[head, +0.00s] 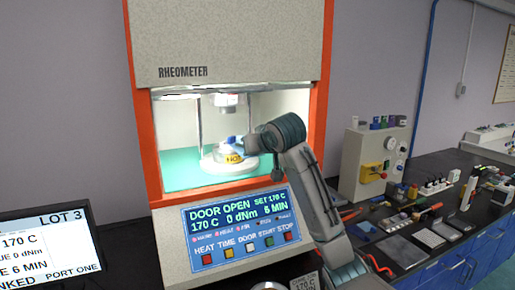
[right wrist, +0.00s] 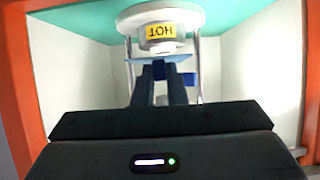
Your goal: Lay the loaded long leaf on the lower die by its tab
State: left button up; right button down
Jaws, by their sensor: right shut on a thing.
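The lower die (head: 222,152) is a round metal piece with a yellow HOT label, on a white round base (head: 212,166) inside the open rheometer chamber. In the right wrist view the die (right wrist: 163,47) appears upside down, just beyond my fingertips. My right gripper (head: 241,142) reaches into the chamber from the right. In the wrist view its dark fingers (right wrist: 160,70) are shut on the leaf (right wrist: 136,59), a thin light-blue sheet at the die. Whether the leaf touches the die is unclear. A small blue piece (head: 231,139) shows above the die. My left gripper is not in view.
The orange door frame (head: 147,150) and chamber walls surround my right arm closely. An upper die (head: 227,100) hangs above. The control panel (head: 238,226) reads DOOR OPEN, 170 C. A cluttered bench (head: 410,250) stands at right.

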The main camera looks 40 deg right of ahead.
aim_at(238, 137)
jog(key=shift+w+d+p, duration=0.55)
jog(key=shift+w+p, duration=0.65)
jog(key=shift+w, duration=1)
jog(key=shift+w+d+p, duration=0.5)
jog(key=shift+w+p, duration=0.75)
jog(key=shift+w, duration=1)
jog(key=shift+w+d+p, duration=0.55)
jog(key=shift+w+p, duration=0.65)
jog(key=shift+w, duration=1)
jog(key=shift+f+b, duration=0.6)
jog(key=shift+f, duration=0.75)
jog(key=c, duration=1.4)
grip_release()
jog(key=shift+s, duration=0.15)
jog(key=shift+s+a+r+p, duration=0.15)
jog(key=shift+s+a+p, duration=0.25)
jog(key=shift+s, duration=1.5)
jog(key=shift+s+a+r+p, duration=0.25)
jog(key=shift+s+a, duration=0.3)
jog(key=shift+s, duration=1.4)
jog(key=shift+s+a+r+p, duration=0.1)
jog(key=shift+s+a+p, duration=0.35)
jog(key=shift+s, duration=1.45)
